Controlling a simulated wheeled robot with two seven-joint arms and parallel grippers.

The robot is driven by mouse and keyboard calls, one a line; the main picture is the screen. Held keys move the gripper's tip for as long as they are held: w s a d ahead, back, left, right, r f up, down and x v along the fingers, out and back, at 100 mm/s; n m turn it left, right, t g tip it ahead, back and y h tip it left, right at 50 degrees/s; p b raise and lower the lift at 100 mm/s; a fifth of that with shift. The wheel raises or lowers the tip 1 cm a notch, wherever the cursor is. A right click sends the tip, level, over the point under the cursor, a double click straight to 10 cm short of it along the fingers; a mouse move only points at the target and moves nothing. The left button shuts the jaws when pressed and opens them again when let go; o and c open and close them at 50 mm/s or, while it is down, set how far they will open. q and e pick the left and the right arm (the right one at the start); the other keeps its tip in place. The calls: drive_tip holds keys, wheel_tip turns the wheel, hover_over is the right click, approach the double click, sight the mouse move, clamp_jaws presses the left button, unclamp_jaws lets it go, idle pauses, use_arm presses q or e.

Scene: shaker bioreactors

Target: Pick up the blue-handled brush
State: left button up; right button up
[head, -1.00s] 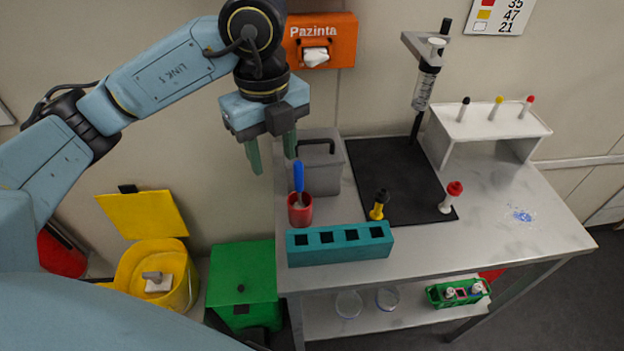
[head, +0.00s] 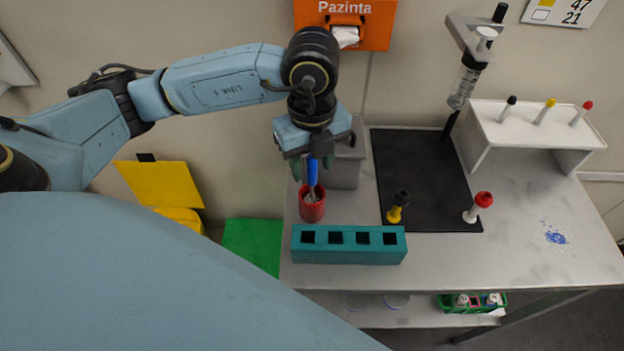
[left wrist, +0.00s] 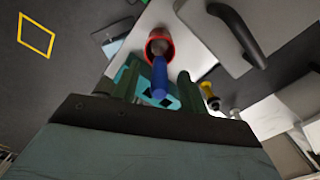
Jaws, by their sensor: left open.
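The blue-handled brush (head: 312,172) stands handle up in a red cup (head: 312,205) at the left end of the table. My left gripper (head: 312,170) is open above the cup, pointing down, with the handle between or just in front of its green fingers. In the left wrist view, the blue handle (left wrist: 159,78) reaches up from the red cup (left wrist: 158,42) towards the gap between the fingers of my left gripper (left wrist: 158,88). I cannot see the fingers touching it. My right gripper is not in view.
A teal block with square holes (head: 349,244) stands just in front of the cup. A grey box with a black handle (head: 346,165) is close behind it. A black mat (head: 425,180) with a yellow-and-black item (head: 397,208) lies to the right.

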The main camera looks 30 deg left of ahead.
sight(312, 175)
use_arm(q)
wheel_tip(312, 175, down, 3)
drive_tip(key=shift+r, duration=0.15)
drive_tip(key=shift+f, duration=0.4)
clamp_jaws()
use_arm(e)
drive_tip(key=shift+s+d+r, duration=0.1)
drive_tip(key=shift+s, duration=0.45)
